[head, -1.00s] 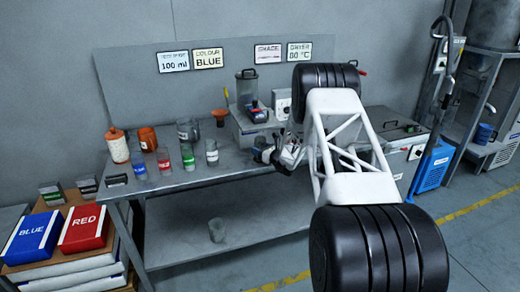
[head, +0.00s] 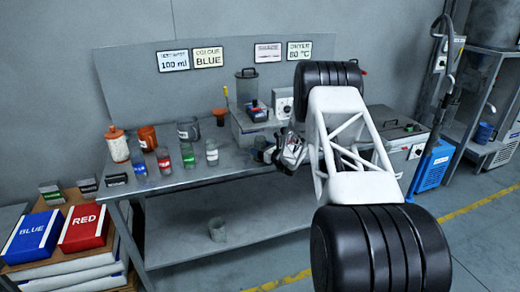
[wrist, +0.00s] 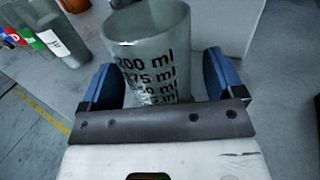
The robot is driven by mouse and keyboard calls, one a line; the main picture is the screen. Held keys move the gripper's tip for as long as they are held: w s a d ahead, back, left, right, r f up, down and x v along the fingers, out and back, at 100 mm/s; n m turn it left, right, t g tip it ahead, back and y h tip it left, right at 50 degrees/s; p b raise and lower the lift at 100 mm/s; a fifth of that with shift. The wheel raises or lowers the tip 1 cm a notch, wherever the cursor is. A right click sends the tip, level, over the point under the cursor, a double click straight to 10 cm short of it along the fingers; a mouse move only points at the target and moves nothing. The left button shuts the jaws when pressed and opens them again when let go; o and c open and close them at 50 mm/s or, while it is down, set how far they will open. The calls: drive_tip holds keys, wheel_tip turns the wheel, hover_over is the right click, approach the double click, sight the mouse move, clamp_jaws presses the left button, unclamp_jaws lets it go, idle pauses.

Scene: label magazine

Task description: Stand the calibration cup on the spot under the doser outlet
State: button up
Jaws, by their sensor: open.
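The calibration cup (wrist: 150,45) is a grey, see-through cup with black ml marks. In the wrist view it stands between and just beyond the two blue fingers of my gripper (wrist: 158,80), with room beside each finger. My gripper is open. In the head view my gripper (head: 276,153) is at the right part of the bench, and the cup (head: 260,143) shows small and partly hidden beside it. The doser (head: 247,90), with a clear hopper, stands on a raised block behind. Its outlet and the spot under it cannot be made out.
Several cups with coloured labels, such as the green one (head: 188,156), stand left on the bench (head: 225,170). An orange jar (head: 148,137) and a larger clear vessel (head: 188,128) stand behind them. A grey box (head: 405,150) stands at the right. Another cup (head: 217,229) is on the lower shelf.

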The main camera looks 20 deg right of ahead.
drive_tip(key=shift+v, duration=3.45)
